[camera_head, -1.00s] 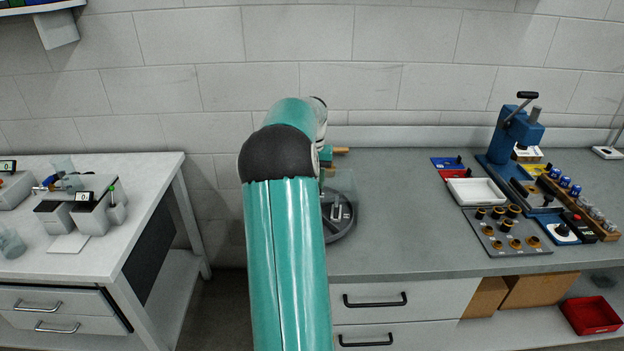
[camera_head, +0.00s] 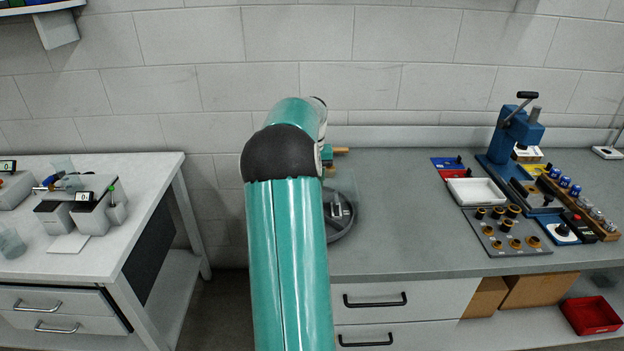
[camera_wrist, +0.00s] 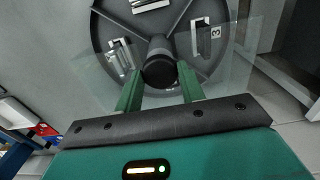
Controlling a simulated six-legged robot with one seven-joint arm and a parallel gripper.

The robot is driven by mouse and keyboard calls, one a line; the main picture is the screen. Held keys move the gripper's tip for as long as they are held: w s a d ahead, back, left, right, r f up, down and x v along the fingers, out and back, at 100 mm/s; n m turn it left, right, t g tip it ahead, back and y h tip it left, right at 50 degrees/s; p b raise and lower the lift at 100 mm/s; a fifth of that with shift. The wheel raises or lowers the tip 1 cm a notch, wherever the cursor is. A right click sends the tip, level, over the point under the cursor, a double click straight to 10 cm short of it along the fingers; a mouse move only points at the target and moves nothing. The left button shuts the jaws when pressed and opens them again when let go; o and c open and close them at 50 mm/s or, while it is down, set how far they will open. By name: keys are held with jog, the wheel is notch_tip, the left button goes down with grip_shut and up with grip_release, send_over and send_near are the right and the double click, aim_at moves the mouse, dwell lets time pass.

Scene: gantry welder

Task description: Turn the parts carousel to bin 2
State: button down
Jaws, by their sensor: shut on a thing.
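The parts carousel (camera_wrist: 103,32) is a round dark grey tray with raised dividers, and it fills the upper middle of the wrist view. A label "3" (camera_wrist: 216,32) shows in its right compartment; the other labels are not readable. Bright metal parts (camera_wrist: 120,57) lie in compartments. A black round knob (camera_wrist: 160,71) stands at its centre. My gripper (camera_wrist: 160,84) has its green fingers shut on this knob, one on each side. In the head view, part of the carousel (camera_head: 343,232) shows on the bench; my arm hides the rest and my fingers.
A clear sheet (camera_wrist: 240,60) surrounds part of the carousel. On the grey bench (camera_head: 400,240), a white tray (camera_head: 476,191), a plate of black and orange parts (camera_head: 505,240) and a blue press (camera_head: 510,140) stand to the right. Bare bench lies between.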

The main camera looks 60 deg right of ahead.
jog(key=c, duration=0.9)
grip_release()
jog(key=shift+o, duration=0.2)
notch_tip(320, 180, up, 14)
jog(key=shift+f, duration=0.1)
